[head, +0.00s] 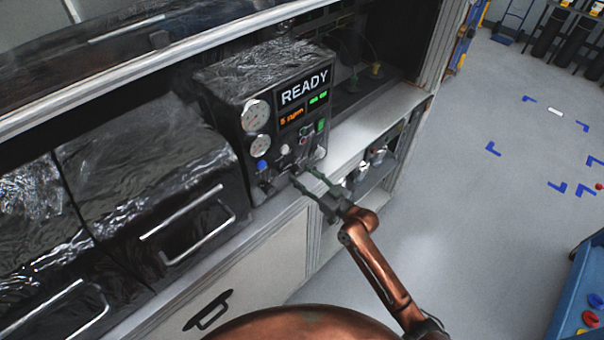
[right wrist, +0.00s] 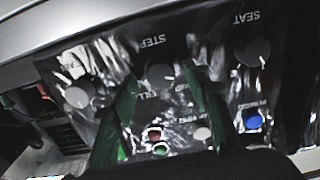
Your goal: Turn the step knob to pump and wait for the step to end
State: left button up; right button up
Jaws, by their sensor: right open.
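The step knob (right wrist: 160,75) is a round grey knob under the label STEP in the right wrist view. The lettering around it is partly hidden, so I cannot tell its setting. It sits on the front of a dark test unit (head: 229,137) whose screen (head: 305,86) reads READY. My right gripper (head: 305,180) is open at the lower front of this unit. In the right wrist view its green fingers (right wrist: 163,85) stand on either side of the step knob; I cannot tell whether they touch it. My left gripper is not in view.
The seat knob (right wrist: 252,52), another grey knob (right wrist: 79,96) and a blue button (right wrist: 253,120) are close by. Two gauges (head: 257,130) are on the unit's left. Dark cabinets with a metal handle (head: 180,222) stand to the left.

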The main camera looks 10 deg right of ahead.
jog(key=shift+w+a, duration=0.3)
jog(key=shift+w, duration=0.1)
jog(key=shift+c, duration=0.3)
jog(key=c, duration=1.1)
